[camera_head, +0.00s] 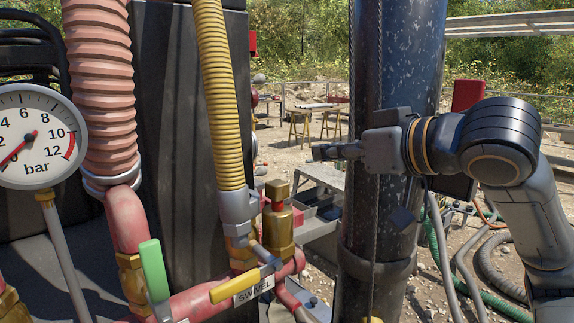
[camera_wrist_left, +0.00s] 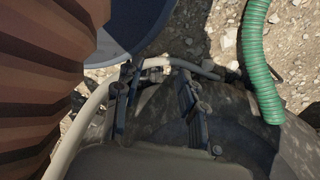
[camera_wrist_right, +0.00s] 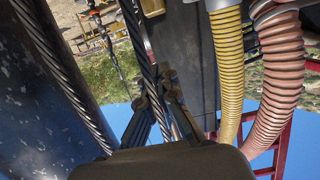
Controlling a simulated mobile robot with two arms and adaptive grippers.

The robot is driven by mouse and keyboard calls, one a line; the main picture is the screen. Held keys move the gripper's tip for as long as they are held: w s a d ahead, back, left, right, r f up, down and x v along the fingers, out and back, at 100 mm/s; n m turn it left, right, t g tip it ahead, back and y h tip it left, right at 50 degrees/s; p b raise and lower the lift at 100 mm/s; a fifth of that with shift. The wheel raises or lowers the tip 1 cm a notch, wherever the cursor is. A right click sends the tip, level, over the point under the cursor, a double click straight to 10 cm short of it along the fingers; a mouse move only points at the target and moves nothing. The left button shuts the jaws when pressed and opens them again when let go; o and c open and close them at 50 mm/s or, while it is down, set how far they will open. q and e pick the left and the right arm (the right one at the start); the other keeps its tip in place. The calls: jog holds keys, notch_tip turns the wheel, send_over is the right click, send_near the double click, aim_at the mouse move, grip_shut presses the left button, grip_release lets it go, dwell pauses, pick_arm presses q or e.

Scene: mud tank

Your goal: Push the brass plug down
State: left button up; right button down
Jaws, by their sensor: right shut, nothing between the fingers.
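The brass plug (camera_head: 278,191) stands upright in the head view, on top of a brass fitting (camera_head: 279,227) by the pipes. A bit of red shows between the plug's head and the fitting. My right gripper (camera_head: 320,152) is shut and empty, to the right of the plug and higher in the picture, pointing left across the dark column. In the right wrist view its fingers (camera_wrist_right: 158,95) are near a steel cable; I cannot make out the plug there. My left gripper (camera_wrist_left: 155,95) is open and empty in the left wrist view, and is out of the head view.
A yellow hose (camera_head: 218,95) and a pink ribbed hose (camera_head: 100,85) hang left of the plug. A yellow-handled valve (camera_head: 235,290) marked SWIVEL and a green handle (camera_head: 154,270) sit below. A pressure gauge (camera_head: 32,135) is at far left. The dark column (camera_head: 390,210) stands behind my right gripper.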

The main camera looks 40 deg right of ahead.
pick_arm(q)
jog(key=s+a, duration=0.2)
jog(key=s, duration=0.3)
pick_arm(e)
jog(key=p, duration=0.5)
send_over(277, 190)
jog(key=d, duration=0.2)
notch_tip(277, 190, down, 2)
jog(key=f, duration=0.1)
jog(key=f+b, duration=0.1)
jog(key=shift+s+a+f, duration=0.2)
jog(key=shift+s+f, duration=0.15)
pick_arm(q)
jog(key=shift+w+d+r, duration=0.15)
jog(key=shift+w+r, duration=0.15)
jog(key=shift+r, duration=0.25)
jog(key=shift+w+d+r, duration=0.1)
jog(key=shift+w+r, duration=0.2)
jog(key=shift+r, duration=0.3)
jog(key=shift+w+d+r, duration=0.15)
jog(key=shift+w+r, duration=0.15)
jog(key=shift+r, duration=0.25)
pick_arm(e)
jog(key=shift+s+f, duration=0.1)
jog(key=shift+f, duration=0.55)
pick_arm(q)
jog(key=shift+f, duration=0.1)
